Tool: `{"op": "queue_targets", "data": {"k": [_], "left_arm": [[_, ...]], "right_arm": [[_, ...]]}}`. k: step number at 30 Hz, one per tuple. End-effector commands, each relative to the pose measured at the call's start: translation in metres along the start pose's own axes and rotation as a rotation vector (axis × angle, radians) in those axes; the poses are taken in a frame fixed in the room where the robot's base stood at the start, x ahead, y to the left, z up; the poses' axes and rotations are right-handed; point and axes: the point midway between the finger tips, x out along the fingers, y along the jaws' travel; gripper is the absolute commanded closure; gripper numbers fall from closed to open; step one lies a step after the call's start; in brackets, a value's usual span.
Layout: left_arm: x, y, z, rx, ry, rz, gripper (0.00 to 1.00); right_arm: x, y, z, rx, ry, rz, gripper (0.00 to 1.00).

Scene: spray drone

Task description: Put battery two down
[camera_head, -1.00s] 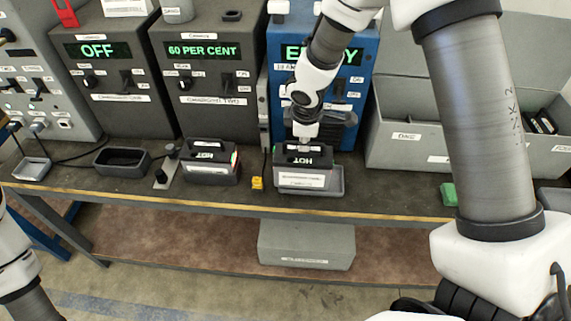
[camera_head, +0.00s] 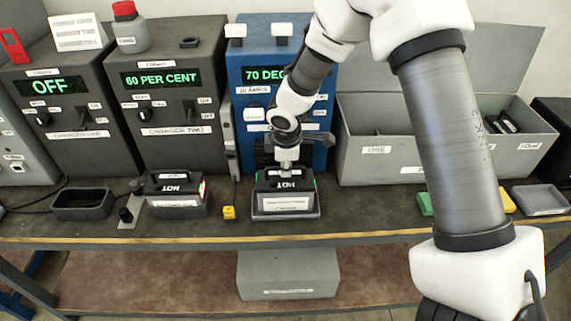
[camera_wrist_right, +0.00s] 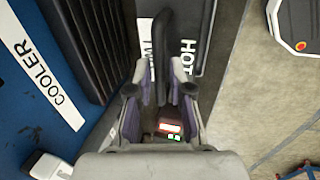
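Battery two (camera_head: 285,202), a dark block with a white front label and the word HOT on top, stands upright in the dark tray (camera_head: 287,217) before the blue cooler (camera_head: 253,92). My right gripper (camera_head: 287,168) is above it, pointing down, with its fingers close around the battery's black handle. The battery's HOT label and part of a second label show there. The cooler reads "70 DEG", partly hidden by my arm. My left gripper is out of view.
An empty dark tray (camera_head: 83,204) lies further left. A grey divided bin (camera_head: 376,160) stands right.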

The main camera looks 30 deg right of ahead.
Motion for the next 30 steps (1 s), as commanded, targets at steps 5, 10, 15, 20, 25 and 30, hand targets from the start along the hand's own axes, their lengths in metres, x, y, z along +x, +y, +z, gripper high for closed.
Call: {"op": "queue_targets", "data": {"k": [5, 10, 15, 20, 25, 30], "left_arm": [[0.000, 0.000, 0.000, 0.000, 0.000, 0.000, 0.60], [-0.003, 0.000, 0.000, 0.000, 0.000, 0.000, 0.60], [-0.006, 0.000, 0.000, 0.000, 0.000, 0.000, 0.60], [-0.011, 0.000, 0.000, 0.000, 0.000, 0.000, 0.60], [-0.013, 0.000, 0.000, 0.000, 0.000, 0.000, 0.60], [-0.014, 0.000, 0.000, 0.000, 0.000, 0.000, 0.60]], "right_arm": [[-0.001, 0.000, 0.000, 0.000, 0.000, 0.001, 0.63], [-0.004, 0.001, 0.000, 0.000, 0.000, 0.001, 0.63], [-0.027, 0.002, -0.001, 0.000, 0.002, 0.004, 0.63], [-0.070, 0.002, -0.001, 0.000, 0.002, 0.005, 0.63], [-0.107, 0.001, 0.000, 0.001, 0.000, 0.004, 0.63], [-0.113, -0.005, -0.002, 0.010, 0.003, -0.011, 0.63]]}}
